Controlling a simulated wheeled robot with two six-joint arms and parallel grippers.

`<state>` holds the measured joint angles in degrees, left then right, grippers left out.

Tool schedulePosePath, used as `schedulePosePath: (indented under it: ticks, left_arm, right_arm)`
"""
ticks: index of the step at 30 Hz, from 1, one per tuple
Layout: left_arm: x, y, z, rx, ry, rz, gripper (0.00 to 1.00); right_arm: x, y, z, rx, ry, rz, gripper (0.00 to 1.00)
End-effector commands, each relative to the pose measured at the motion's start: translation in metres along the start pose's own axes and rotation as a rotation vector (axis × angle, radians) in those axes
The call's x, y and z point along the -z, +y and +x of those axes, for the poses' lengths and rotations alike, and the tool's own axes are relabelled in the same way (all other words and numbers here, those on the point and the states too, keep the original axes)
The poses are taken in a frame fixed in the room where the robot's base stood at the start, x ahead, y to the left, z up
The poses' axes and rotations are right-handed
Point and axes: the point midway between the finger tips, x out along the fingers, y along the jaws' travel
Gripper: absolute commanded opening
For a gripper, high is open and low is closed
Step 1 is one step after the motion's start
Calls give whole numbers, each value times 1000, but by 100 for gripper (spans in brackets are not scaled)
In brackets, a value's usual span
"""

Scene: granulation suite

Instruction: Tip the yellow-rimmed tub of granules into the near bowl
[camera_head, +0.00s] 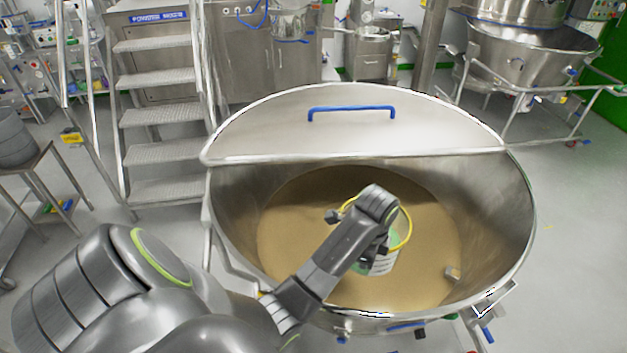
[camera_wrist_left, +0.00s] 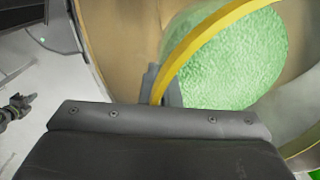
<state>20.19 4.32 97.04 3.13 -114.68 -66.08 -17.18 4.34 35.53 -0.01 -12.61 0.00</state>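The yellow-rimmed tub (camera_head: 384,266) is held over the near bowl, a large round steel vessel (camera_head: 495,215) with tan powder (camera_head: 300,235) inside. In the left wrist view the tub's yellow rim (camera_wrist_left: 215,30) curves past pale green granules (camera_wrist_left: 225,65), which are still in the tub. My left gripper (camera_head: 370,247) reaches in from the left and is shut on the tub at its rim; a dark fingertip shows against the rim in the wrist view (camera_wrist_left: 162,85). My arm hides part of the tub, and its exact tilt is hard to judge.
A half lid (camera_head: 350,125) with a blue handle (camera_head: 350,110) covers the bowl's far side. Steps (camera_head: 155,115) stand behind at left, a steel table (camera_head: 20,165) at far left. Floor at right is clear.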

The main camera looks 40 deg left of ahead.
Motion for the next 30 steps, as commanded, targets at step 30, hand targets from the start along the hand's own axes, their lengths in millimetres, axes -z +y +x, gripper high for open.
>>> schedulePosePath:
  ticks: [30]
  left_arm:
    - [2, 2, 69, 3, 1, 0, 0]
  right_arm:
    - [-7, -1, 65, -5, -1, -2, 0]
